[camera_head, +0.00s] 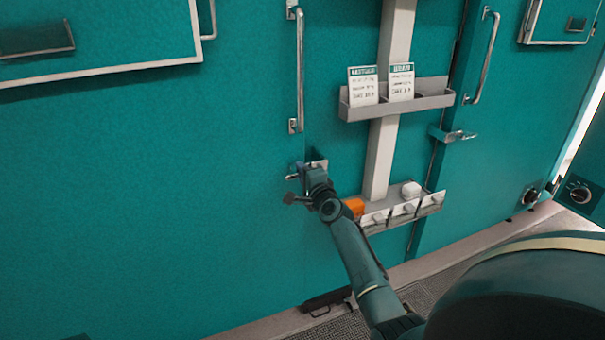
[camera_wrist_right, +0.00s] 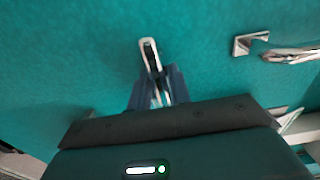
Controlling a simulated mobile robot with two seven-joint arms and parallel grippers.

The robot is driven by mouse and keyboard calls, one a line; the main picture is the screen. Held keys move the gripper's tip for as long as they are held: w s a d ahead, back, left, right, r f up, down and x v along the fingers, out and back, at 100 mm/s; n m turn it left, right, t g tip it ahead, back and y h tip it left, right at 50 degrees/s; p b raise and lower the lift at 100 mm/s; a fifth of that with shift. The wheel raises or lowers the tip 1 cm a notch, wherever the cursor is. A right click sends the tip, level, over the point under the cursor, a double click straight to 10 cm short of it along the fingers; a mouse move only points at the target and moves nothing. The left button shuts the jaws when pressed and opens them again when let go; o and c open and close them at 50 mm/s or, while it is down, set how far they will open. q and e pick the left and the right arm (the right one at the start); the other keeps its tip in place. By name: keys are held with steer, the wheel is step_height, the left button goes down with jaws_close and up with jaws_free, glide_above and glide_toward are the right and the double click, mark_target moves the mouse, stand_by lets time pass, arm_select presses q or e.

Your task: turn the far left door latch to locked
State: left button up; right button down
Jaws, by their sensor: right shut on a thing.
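The latch on the left teal door shows as a narrow metal loop (camera_wrist_right: 150,55) in the right wrist view, standing out from the door face. My right gripper (camera_wrist_right: 158,92) is shut on it, with the dark blue fingers on either side of the lever. In the head view my right gripper (camera_head: 304,174) is at the door, just below the long vertical pull handle (camera_head: 299,70). It hides most of the latch there, and only a bit of metal plate (camera_head: 320,164) shows beside it. I cannot read the latch's locked mark. My left gripper is not in view.
A grey post (camera_head: 381,160) right of the gripper carries a card tray (camera_head: 397,108) and a lower shelf (camera_head: 440,200) with an orange block (camera_head: 354,206). Another metal latch (camera_head: 455,134) is on the right door. The door face left of the gripper is clear.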

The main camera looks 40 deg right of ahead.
stand_by(0.5)
steer(key=c, duration=1.3)
jaws_free()
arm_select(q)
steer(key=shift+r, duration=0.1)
arm_select(e)
steer(key=shift+s, duration=0.1)
steer(key=shift+s+a, duration=0.1)
steer(key=shift+s, duration=0.15)
arm_select(q)
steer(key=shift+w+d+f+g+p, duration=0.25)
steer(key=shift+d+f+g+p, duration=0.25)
steer(key=shift+p, duration=0.8)
arm_select(e)
steer(key=shift+v, duration=6.2)
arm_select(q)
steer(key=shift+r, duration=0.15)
